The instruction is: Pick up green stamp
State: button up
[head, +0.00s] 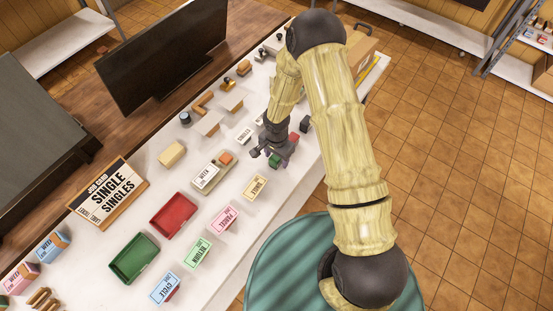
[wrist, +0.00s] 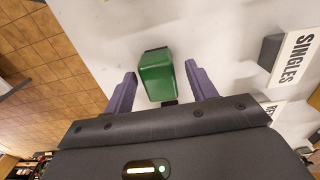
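The green stamp (wrist: 157,78) is a small green block with dark ends, lying on the white table between the two purple fingers of my gripper (wrist: 160,88) in the wrist view. The fingers are apart, with a gap on each side of the stamp. In the head view the green stamp (head: 275,160) shows just by my gripper (head: 264,153), partly hidden by it. My gripper is open and low over the table.
A dark block (head: 304,124) and a reddish block stand close by on the right. A "SINGLES" card (wrist: 295,58) stands to the right in the wrist view. A red tray (head: 171,215) and a green tray (head: 134,259) sit nearer the front left.

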aim_at(276, 157)
jog(key=c, duration=0.9)
jog(key=shift+c, duration=0.2)
notch_tip(276, 157, up, 10)
jog(key=shift+b, duration=1.25)
jog(key=shift+s, duration=0.1)
